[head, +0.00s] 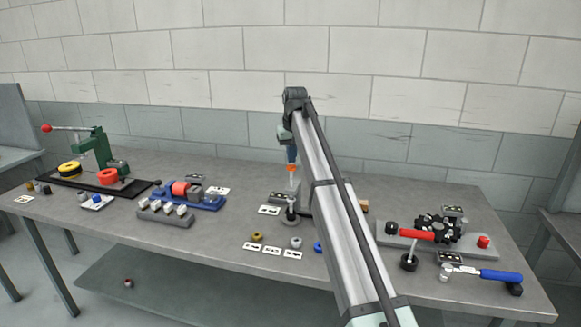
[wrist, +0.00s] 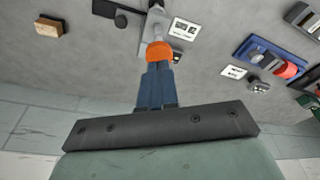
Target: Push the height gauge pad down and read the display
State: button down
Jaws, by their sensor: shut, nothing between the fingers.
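The height gauge (head: 291,188) stands on the bench in mid-picture, a pale upright post on a grey base, partly hidden behind my arm. An orange round pad (head: 291,168) sits on top of the post. My gripper (head: 291,155) points down with its dark blue fingers shut and empty, right over the pad. In the wrist view the fingertips (wrist: 157,68) meet or overlap the orange pad (wrist: 158,52); I cannot tell whether they touch it. A dark panel (wrist: 104,8) lies beside the gauge; no reading is legible.
A blue fixture with a red cylinder (head: 180,188) stands left of the gauge. A green press (head: 98,150) is farther left. A grey fixture with a red handle (head: 417,235) and a blue-handled tool (head: 500,276) lie at right. Small rings (head: 296,242) lie in front.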

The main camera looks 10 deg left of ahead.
aim_at(292, 167)
jog(key=shift+f, duration=3.35)
dwell(2.7)
jog(key=shift+r, duration=4.4)
